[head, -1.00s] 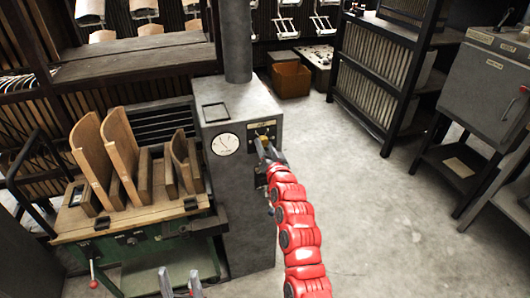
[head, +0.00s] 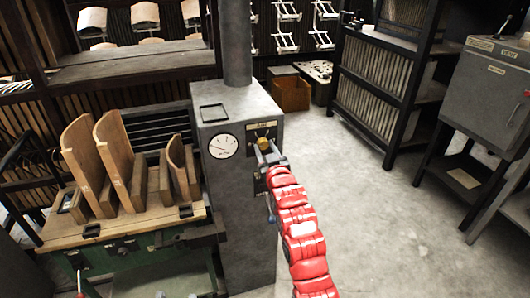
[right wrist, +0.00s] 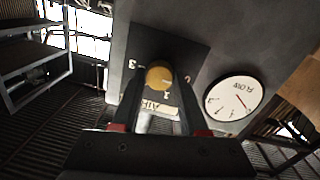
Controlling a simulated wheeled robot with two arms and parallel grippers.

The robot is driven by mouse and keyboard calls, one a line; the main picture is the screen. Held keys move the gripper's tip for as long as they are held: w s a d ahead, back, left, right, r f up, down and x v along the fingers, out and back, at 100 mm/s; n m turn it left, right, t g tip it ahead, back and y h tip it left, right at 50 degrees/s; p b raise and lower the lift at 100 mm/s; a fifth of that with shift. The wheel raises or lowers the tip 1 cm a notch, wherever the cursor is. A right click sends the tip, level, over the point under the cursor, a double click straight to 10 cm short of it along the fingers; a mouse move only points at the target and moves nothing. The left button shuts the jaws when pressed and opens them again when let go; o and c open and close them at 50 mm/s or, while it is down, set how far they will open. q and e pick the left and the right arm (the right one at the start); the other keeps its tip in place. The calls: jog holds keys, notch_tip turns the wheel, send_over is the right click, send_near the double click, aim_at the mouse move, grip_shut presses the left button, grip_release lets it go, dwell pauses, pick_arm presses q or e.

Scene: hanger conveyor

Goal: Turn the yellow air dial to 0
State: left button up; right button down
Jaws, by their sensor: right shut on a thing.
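The yellow air dial (head: 264,143) is on the dark plate on the front of the grey cabinet (head: 235,215). It also shows in the right wrist view (right wrist: 159,75), where a light mark is visible on its face. My right gripper (head: 267,149) is shut on the dial, one finger on each side, as the right wrist view (right wrist: 160,80) shows. Only the tips of my left gripper (head: 173,294) show at the bottom edge, apart and empty.
A round white gauge (head: 223,146) sits left of the dial; it reads FLOW in the right wrist view (right wrist: 233,98). A workbench with wooden forms (head: 115,150) stands close on the left. Open floor (head: 375,215) lies right of the cabinet, with a rack (head: 378,85) beyond.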

jog(key=shift+f, duration=0.1)
dwell(0.4)
jog(key=shift+c, duration=2.2)
grip_release()
jog(key=v, duration=1.7)
jog(key=shift+s+b, duration=0.2)
jog(key=shift+b, duration=0.2)
jog(key=shift+d, duration=0.1)
